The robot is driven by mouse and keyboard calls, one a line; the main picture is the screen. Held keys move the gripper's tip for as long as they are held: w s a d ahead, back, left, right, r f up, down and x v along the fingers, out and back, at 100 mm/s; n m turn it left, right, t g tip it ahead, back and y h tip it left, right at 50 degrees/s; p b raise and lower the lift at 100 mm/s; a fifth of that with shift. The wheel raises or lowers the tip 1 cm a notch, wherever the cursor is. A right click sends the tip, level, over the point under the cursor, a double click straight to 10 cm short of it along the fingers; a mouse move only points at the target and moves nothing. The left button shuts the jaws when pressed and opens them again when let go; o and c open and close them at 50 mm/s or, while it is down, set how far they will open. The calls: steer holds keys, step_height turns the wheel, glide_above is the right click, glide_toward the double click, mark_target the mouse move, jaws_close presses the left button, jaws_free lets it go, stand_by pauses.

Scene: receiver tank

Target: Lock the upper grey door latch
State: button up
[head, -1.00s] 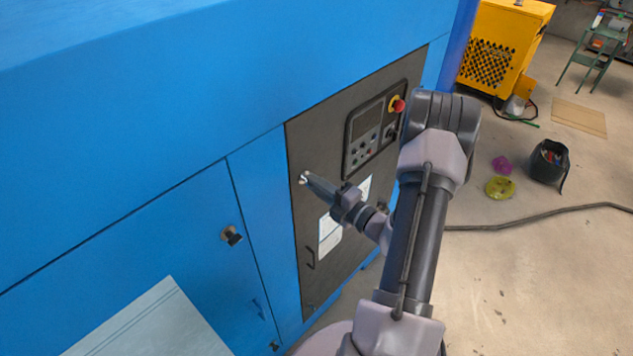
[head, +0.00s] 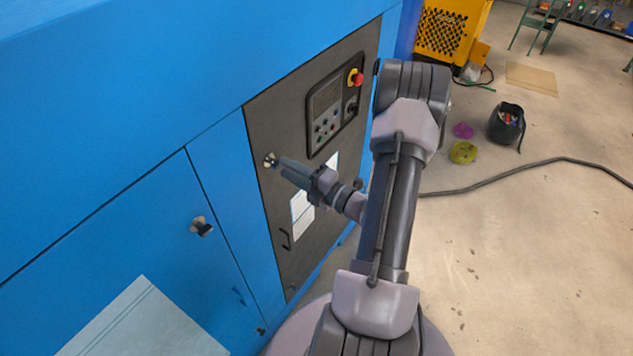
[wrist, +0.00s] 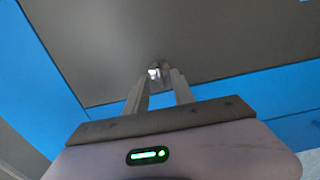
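The upper grey door latch (head: 270,159) is a small metal knob near the upper left corner of the grey door (head: 262,120). In the wrist view the latch (wrist: 155,73) shows just beyond my fingertips, between them. My gripper (head: 284,166) points at the latch from the right, with a small gap between its tips and the latch in the head view. In the wrist view the fingers of my gripper (wrist: 160,88) stand apart with nothing held between them. Which way the latch is turned is too small to tell.
The grey door carries a control panel (head: 335,103) with a red stop button (head: 357,79), and a dark handle (head: 285,238) lower down. A blue door with another latch (head: 201,226) is at left.

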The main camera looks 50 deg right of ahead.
steer(key=s+d, duration=0.1)
steer(key=s, duration=1.4)
steer(key=shift+w+d, duration=0.1)
